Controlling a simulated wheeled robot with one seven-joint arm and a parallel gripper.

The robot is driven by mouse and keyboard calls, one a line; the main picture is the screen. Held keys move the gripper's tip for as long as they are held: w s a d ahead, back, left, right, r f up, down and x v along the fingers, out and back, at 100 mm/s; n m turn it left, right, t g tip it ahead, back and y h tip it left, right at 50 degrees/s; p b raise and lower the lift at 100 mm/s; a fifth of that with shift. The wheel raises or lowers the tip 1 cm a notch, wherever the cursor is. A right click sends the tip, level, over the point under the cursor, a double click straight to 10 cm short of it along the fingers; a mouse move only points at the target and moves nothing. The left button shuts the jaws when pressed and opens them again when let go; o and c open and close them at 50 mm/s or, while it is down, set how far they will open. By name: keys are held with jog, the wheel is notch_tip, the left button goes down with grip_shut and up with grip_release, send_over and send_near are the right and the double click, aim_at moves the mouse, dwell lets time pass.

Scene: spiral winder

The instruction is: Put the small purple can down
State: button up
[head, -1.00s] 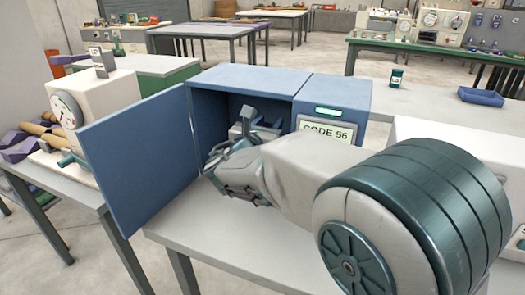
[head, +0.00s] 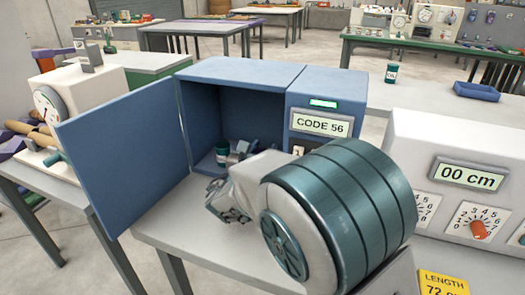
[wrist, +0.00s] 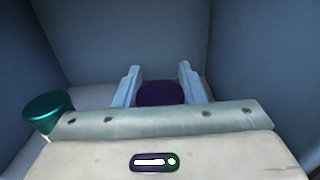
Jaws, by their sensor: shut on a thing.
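The small purple can (wrist: 160,93) is between the two fingers of my gripper (wrist: 160,84) in the wrist view, with its dark top showing. My gripper is shut on it. In the head view my gripper (head: 240,150) is inside the open blue cabinet (head: 245,72), low near its floor; the purple can cannot be made out there. I cannot tell whether the can touches the cabinet floor.
A teal can (head: 222,154) stands in the cabinet left of my gripper; it also shows in the wrist view (wrist: 48,108). The cabinet's blue door (head: 125,150) stands open at left. A panel reading CODE 56 (head: 321,123) is at right.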

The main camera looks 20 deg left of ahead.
jog(key=shift+r, duration=0.1)
jog(key=shift+f, duration=0.2)
jog(key=o, duration=1.1)
jog(key=shift+r, duration=0.1)
jog(key=shift+r, duration=0.25)
jog(key=s, duration=0.8)
jog(key=s+a, duration=0.1)
jog(key=s, duration=0.3)
jog(key=shift+f, duration=0.15)
